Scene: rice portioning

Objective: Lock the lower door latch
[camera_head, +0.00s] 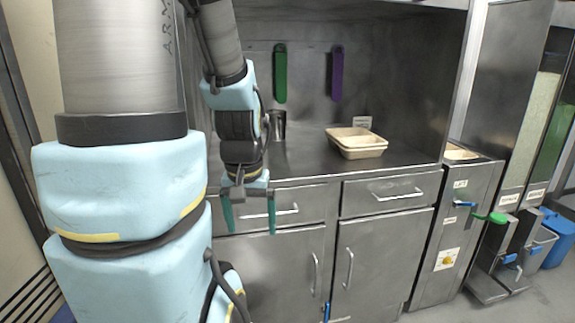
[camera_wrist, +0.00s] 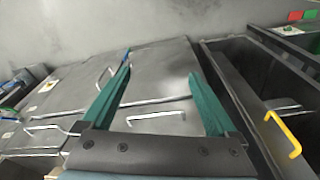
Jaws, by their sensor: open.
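A small blue latch-like part (camera_head: 326,312) shows at the bottom edge of the head view, low down where the two lower cabinet doors meet. Only its upper end is in frame, so I cannot tell whether it is locked. The left lower door (camera_head: 270,270) and right lower door (camera_head: 382,262) look shut, each with a vertical metal handle. My gripper (camera_head: 250,215) is open and empty, its green fingers pointing down in front of the left drawer, above and left of the blue part. In the wrist view my gripper (camera_wrist: 160,68) is spread with nothing between the fingers.
Beige trays (camera_head: 357,143) stand on the counter above the drawers. A dispenser with a green lever (camera_head: 490,217) and a blue bin (camera_head: 560,238) are at right. The wrist view shows a dark open compartment with a yellow handle (camera_wrist: 283,135). Floor in front of the right door looks clear.

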